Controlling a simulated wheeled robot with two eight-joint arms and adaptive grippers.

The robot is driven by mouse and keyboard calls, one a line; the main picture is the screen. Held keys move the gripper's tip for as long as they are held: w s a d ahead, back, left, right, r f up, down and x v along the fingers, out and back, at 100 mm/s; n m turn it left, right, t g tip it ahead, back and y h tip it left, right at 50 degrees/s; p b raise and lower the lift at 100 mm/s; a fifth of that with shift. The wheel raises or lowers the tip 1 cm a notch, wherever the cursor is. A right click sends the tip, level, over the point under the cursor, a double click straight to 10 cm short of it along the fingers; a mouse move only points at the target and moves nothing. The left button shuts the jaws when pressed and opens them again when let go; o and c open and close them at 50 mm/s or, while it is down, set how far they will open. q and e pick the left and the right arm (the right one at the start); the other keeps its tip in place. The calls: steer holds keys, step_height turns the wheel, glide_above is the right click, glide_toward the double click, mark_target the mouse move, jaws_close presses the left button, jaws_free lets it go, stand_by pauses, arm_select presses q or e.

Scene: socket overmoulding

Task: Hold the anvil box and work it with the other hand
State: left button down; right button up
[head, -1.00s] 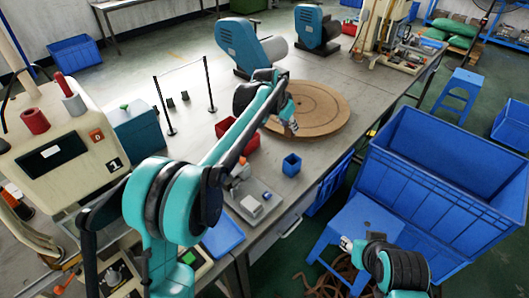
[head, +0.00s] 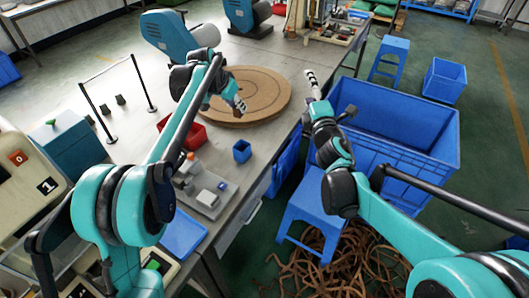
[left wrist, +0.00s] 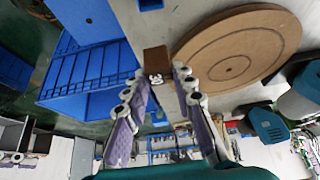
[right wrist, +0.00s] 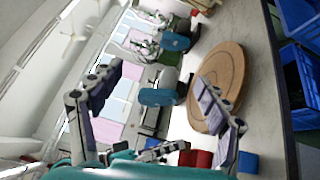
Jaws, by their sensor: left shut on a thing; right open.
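My left gripper (head: 238,103) is above the front edge of the round brown turntable. In the left wrist view a small brown box (left wrist: 156,58), seemingly the anvil box, shows at the fingertips of my left gripper (left wrist: 158,76), which is shut on it. The box is hard to pick out in the head view against the brown turntable. My right gripper (head: 311,82) is raised near the table's right edge, to the right of the left one and apart from it. In the right wrist view the fingers of my right gripper (right wrist: 162,82) are spread with nothing between them.
The turntable (head: 270,98) lies on the grey table. A small blue bin (head: 242,151), a red bin (head: 190,130) and a grey fixture (head: 203,192) stand nearer. A large blue crate (head: 405,125) and a blue stool (head: 312,205) are right of the table.

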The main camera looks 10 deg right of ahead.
steer(key=w+a+f+n+g+y, duration=0.2)
steer(key=w+a+f+n+y, duration=0.55)
steer(key=n, duration=0.85)
steer(key=n+g+y, duration=0.3)
steer(key=n+g, duration=0.4)
steer(key=n, duration=0.3)
glide_toward(247, 149)
steer(key=w, duration=0.1)
steer(key=shift+g, duration=0.3)
steer(key=x, duration=1.2)
steer(key=shift+a+f, duration=0.1)
steer(key=shift+a, duration=0.15)
